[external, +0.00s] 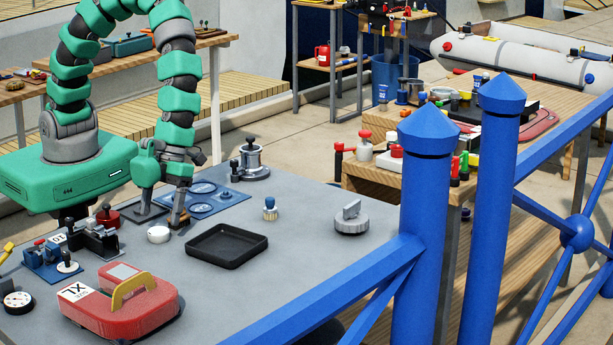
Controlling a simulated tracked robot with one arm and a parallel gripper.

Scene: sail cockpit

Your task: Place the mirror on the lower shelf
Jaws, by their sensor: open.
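I cannot pick out a mirror for certain. A small white round thing (158,234) lies on the grey table (320,255), just in front of my gripper; I cannot tell what it is. My gripper (165,216) is open and points down close to the tabletop, with its fingers apart and nothing clearly between them. A lower shelf (336,65) shows on the wooden stand at the back, holding a red can (322,55). Whether it is the task's shelf is unclear.
Blue railing posts (425,210) block the right front. Cluttered wooden benches (380,175) stand behind.

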